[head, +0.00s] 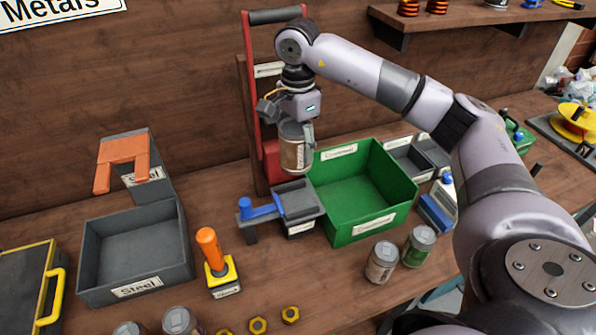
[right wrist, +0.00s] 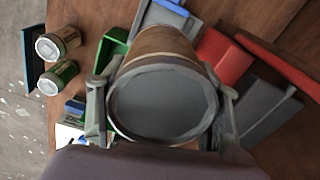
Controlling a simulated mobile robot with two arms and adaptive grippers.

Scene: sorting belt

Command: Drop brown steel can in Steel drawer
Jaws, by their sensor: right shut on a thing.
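My right gripper (head: 299,128) is shut on the brown steel can (head: 293,150) and holds it upright above the bench, over the back edge of a small grey box beside the green bin. In the right wrist view the can (right wrist: 166,95) sits between the two fingers of the gripper (right wrist: 163,112), its round end toward the camera. The Steel drawer (head: 138,248) is an open grey box with a "Steel" label, at the left of the head view; it looks empty. My left gripper is not in view.
A green bin (head: 375,228) stands right of the small grey box (head: 301,222). An orange-handled tool (head: 213,256) stands right of the drawer. Two cans (head: 382,262) stand in front of the green bin. More cans (head: 181,320) and yellow nuts lie near the front. A red frame (head: 250,90) stands behind.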

